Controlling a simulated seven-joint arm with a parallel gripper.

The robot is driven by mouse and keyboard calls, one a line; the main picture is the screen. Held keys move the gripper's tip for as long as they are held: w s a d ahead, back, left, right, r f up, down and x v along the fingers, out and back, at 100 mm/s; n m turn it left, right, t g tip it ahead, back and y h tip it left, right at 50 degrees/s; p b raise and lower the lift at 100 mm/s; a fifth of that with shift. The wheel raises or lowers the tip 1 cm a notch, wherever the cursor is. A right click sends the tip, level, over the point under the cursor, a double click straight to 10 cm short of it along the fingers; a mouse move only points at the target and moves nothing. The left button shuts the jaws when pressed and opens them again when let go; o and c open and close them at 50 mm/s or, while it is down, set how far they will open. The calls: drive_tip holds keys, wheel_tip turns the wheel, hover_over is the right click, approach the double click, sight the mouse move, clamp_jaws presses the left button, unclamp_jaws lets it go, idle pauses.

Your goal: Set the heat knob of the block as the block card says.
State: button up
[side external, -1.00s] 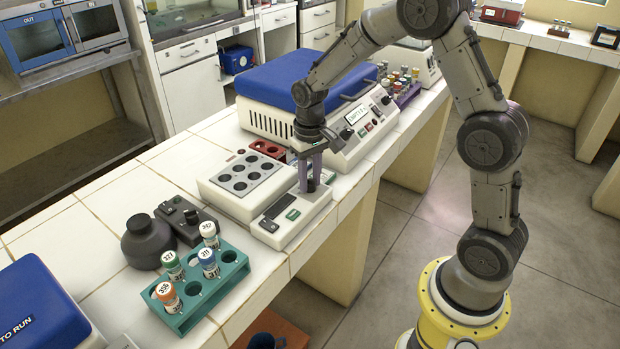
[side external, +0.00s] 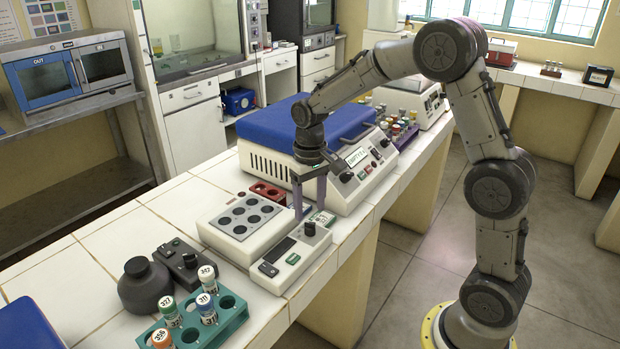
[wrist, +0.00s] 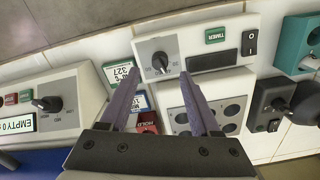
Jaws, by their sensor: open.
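The block (side external: 222,236) is a pale unit with dark round wells and a front panel holding a display, a green button and the dark heat knob (side external: 309,229). In the wrist view the knob (wrist: 160,62) stands on a grey dial just beyond my fingertips; its exact setting is too small to read. My gripper (side external: 310,204) is open and empty, above the knob and apart from it. Beside the block lie a green-edged card (wrist: 118,72) reading 327, a blue-edged card (wrist: 140,100) partly behind a finger, and a red HOLD label (wrist: 148,122).
A larger machine with a blue lid (side external: 262,125) and its own knob stands just behind. A teal rack (side external: 232,318) with capped vials, a dark round flask (side external: 145,285) and a dark switch box (side external: 180,262) stand at the front left. A red rack (side external: 268,192) is behind the block.

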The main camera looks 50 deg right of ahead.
wheel_tip(320, 180, up, 9)
idle(0.3)
drive_tip(key=shift+f, duration=0.1)
wheel_tip(320, 180, up, 5)
drive_tip(key=t, duration=0.1)
hover_over(310, 222)
drive_tip(key=s+a, duration=0.2)
drive_tip(key=s, duration=0.1)
drive_tip(key=s+a+r+n+t, duration=0.15)
drive_tip(key=s+r, duration=0.25)
drive_tip(key=s, duration=0.4)
drive_tip(key=s+a+f+n+t, duration=0.2)
drive_tip(key=s+f, duration=0.4)
drive_tip(key=s, duration=0.6)
drive_tip(key=shift+s+a+f+t, duration=0.2)
drive_tip(key=shift+s+t, duration=0.1)
drive_tip(key=shift+t, duration=0.25)
